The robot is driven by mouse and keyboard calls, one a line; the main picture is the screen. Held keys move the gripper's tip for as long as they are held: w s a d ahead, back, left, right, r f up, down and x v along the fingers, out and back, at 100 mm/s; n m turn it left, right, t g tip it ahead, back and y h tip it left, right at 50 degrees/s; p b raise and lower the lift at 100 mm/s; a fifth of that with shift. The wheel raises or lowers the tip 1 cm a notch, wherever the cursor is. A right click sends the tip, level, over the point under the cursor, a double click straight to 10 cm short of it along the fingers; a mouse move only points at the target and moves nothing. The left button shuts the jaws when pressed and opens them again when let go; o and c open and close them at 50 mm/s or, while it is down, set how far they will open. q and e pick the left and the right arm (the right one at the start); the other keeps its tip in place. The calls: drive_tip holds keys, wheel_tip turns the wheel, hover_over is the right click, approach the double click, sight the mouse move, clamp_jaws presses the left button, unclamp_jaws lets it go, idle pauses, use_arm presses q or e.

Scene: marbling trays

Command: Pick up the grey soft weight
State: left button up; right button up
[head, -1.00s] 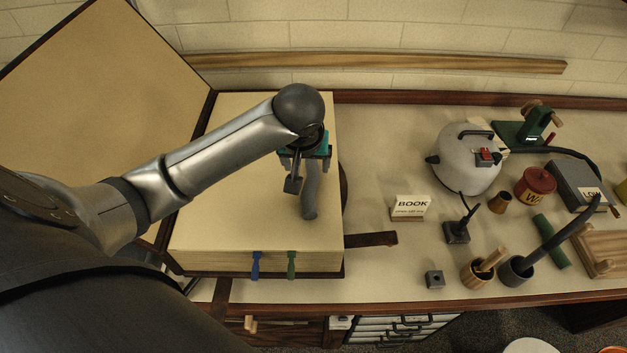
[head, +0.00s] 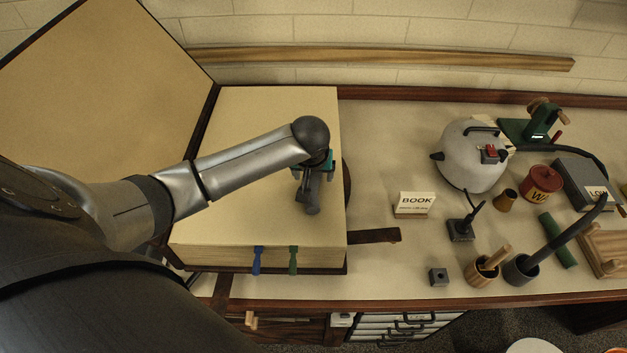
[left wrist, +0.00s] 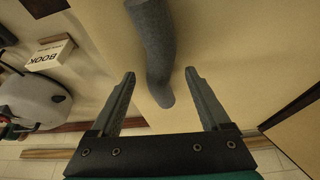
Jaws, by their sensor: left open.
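The grey soft weight (head: 313,209) is a long, slightly bent grey roll lying on the pale page of the big open book (head: 240,225). In the head view my left gripper (head: 304,190) is over it and hides most of it, with only the near end clear. In the left wrist view the weight (left wrist: 152,40) runs down between the two spread fingers of the left gripper (left wrist: 160,76), with a gap on both sides. The gripper is open and empty. How far the fingertips are above the page cannot be told. My right gripper is not in view.
Right of the book stand a BOOK card (head: 412,204), a grey kettle-like pot (head: 470,160), a red tin (head: 541,184) and several small tools. A dark strap (head: 374,236) sticks out from the book's right side. The page around the weight is clear.

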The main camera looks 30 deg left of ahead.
use_arm(q)
drive_tip(key=shift+f, duration=0.1)
clamp_jaws()
idle(0.7)
